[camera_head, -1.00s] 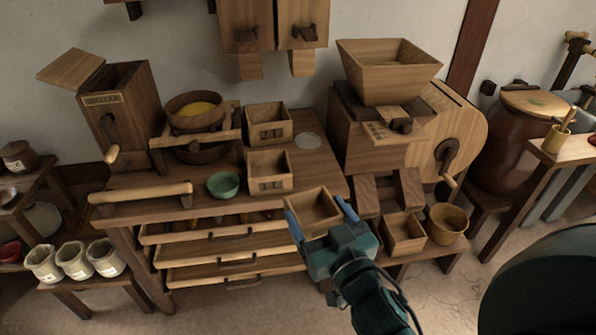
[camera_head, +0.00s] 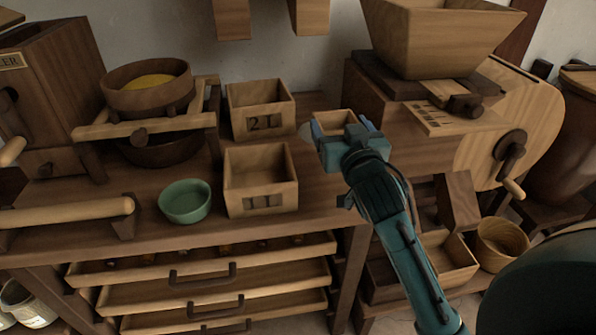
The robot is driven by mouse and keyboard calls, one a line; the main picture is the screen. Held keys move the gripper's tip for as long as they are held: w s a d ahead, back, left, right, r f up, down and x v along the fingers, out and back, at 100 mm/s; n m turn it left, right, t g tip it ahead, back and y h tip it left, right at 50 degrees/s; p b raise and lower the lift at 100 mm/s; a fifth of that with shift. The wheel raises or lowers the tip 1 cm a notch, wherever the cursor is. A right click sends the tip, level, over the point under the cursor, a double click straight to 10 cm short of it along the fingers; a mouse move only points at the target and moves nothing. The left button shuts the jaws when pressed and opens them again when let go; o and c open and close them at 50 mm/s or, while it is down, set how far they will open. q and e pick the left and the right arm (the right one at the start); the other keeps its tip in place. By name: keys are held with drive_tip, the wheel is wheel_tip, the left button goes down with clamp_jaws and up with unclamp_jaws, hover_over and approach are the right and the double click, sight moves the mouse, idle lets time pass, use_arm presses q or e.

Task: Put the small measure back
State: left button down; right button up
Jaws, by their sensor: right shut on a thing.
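The small measure is a square open wooden box (camera_head: 335,121), held in my right gripper (camera_head: 347,130). The gripper is shut on its sides, and it hangs over the right part of the worktop, to the right of the other measures. The gripper hides its front and underside, so I cannot tell whether it touches the worktop. A larger measure marked 2L (camera_head: 261,108) stands on the worktop to its left. A measure marked 1L (camera_head: 260,181) stands in front of that one. My left gripper is not in view.
A wooden mill with a hopper (camera_head: 440,38) stands close on the right. A green bowl (camera_head: 185,201) is left of the 1L measure. A sieve bowl with yellow content (camera_head: 149,87) sits on a rack further left. Open drawers (camera_head: 210,276) jut out below the worktop (camera_head: 325,205).

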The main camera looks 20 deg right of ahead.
wheel_tip(320, 180, down, 5)
drive_tip(key=shift+s+f+b, duration=0.1)
drive_tip(key=shift+s+b, duration=0.05)
drive_tip(key=shift+b, duration=0.7)
wheel_tip(320, 180, down, 4)
drive_tip(key=shift+r+b, duration=0.1)
drive_tip(key=shift+b, duration=0.75)
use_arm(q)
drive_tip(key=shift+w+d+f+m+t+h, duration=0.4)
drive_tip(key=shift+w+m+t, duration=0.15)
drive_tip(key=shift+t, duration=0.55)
use_arm(e)
drive_tip(key=shift+f, duration=0.2)
drive_tip(key=shift+f, duration=0.1)
drive_tip(key=o, duration=1.1)
